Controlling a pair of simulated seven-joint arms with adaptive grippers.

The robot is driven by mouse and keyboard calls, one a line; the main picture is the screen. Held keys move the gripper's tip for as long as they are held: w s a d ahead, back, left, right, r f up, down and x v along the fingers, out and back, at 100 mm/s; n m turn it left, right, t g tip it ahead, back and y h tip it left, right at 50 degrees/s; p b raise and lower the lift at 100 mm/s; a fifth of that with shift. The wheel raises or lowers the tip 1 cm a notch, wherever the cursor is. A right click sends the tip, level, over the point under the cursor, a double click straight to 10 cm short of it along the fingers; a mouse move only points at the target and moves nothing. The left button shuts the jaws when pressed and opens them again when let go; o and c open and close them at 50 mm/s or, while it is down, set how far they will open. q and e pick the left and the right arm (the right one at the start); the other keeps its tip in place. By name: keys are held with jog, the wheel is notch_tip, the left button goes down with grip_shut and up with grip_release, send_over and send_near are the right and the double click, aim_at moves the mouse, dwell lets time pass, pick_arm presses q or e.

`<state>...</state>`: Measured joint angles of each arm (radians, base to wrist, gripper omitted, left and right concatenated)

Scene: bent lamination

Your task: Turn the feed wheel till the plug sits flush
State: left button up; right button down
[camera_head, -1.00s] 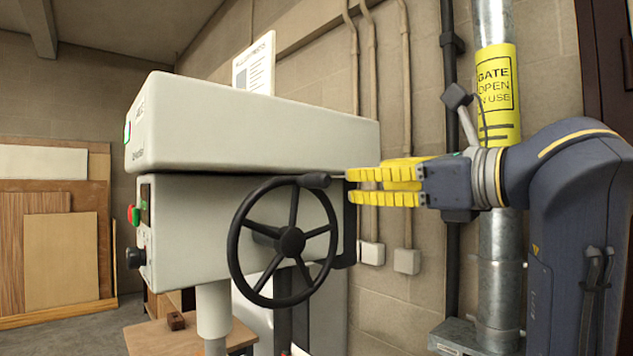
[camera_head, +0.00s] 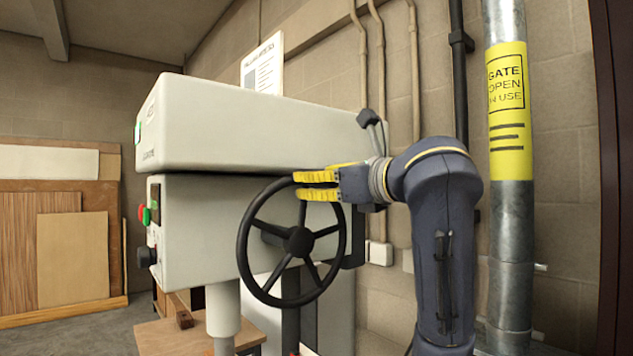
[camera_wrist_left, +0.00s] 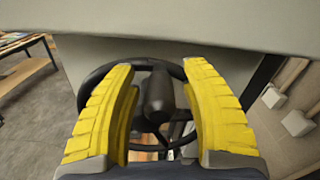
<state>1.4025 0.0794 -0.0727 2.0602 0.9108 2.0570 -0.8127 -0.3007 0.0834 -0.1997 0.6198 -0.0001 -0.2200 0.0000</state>
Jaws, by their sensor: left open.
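The feed wheel (camera_head: 299,241) is a black spoked handwheel on the side of a pale grey machine (camera_head: 240,125). My left gripper (camera_head: 298,185), with yellow ribbed fingers, is at the top of the wheel's rim. I cannot make out the plug in either view. My right gripper is not in view.
The machine's upper housing overhangs just above the fingers. A metal post (camera_head: 510,220) with a yellow gate sign (camera_head: 508,110) stands at the right. Wall conduits (camera_head: 413,70) run behind. Wooden boards (camera_head: 72,260) lean at the far left, where the floor is open.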

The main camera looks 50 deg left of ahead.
pick_arm(q)
jog(key=shift+a, duration=0.45)
jog(key=shift+c, duration=0.6)
grip_shut()
